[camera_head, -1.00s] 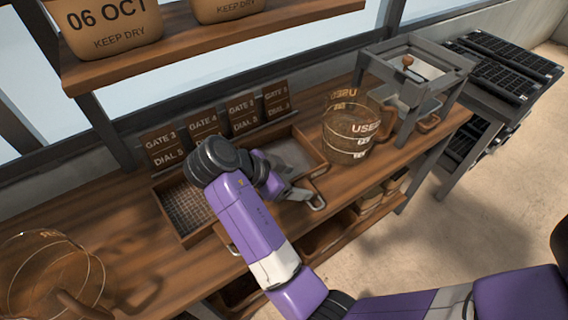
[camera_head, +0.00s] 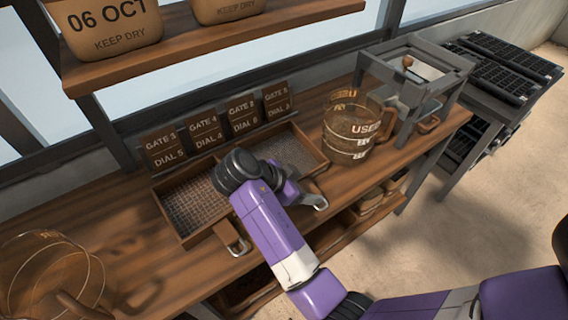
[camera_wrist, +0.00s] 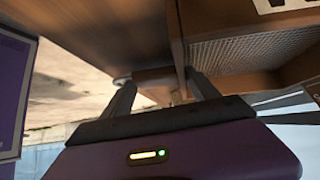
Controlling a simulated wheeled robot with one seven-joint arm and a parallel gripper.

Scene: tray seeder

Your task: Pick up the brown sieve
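Two brown wood-framed sieves lie side by side on the bench. The left sieve (camera_head: 194,204) has a coarse mesh, and its handle sticks out at the front. The right sieve (camera_head: 290,152) has a finer grey mesh. Both frames are brown, so I cannot tell which is meant. My gripper (camera_head: 300,197) is low at the front of the right sieve, beside a metal-looking handle and partly hidden by my arm. In the wrist view my gripper (camera_wrist: 162,92) has its fingers apart, with a brown bar beyond their tips. A brown frame with mesh (camera_wrist: 250,48) is close above right.
A clear jug (camera_head: 348,135) stands right of the sieves, near a grey metal stand (camera_head: 412,75). Another clear jug (camera_head: 50,275) is at the left front. Gate and dial signs (camera_head: 205,130) stand behind the sieves. A shelf (camera_head: 190,50) overhangs the back.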

